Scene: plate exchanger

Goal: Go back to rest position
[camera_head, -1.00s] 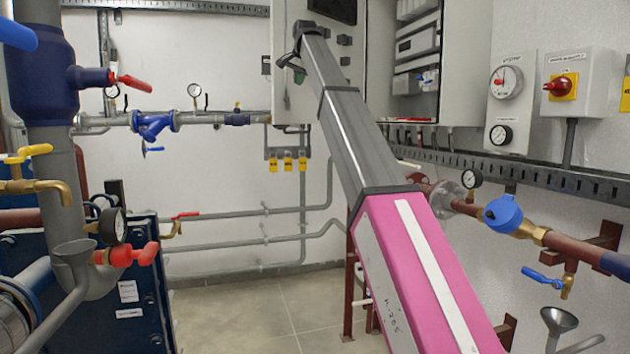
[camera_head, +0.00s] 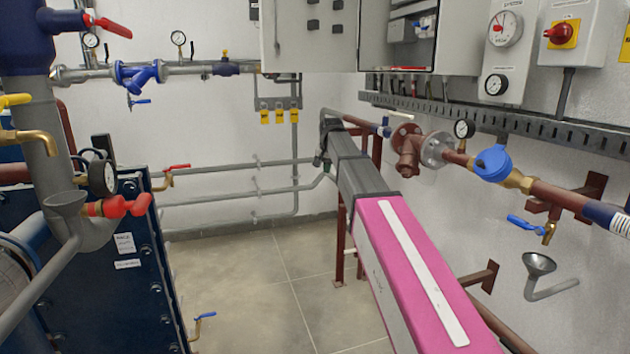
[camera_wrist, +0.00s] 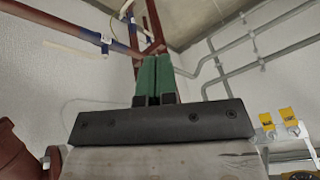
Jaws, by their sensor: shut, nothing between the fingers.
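My gripper (camera_wrist: 154,78) shows in the wrist view as two green fingers side by side on a dark mount. The fingers are together with nothing between them. The far end of the arm is in front of the back wall pipes and the red-brown stand. I cannot tell the distance between them.
A red-brown pipe with a blue-capped meter (camera_head: 492,163) runs along the right wall. A funnel (camera_head: 538,263) is below it. An open grey cabinet (camera_head: 405,55) hangs above. The blue plate exchanger (camera_head: 95,270) stands at left. Tiled floor (camera_head: 260,290) between is clear.

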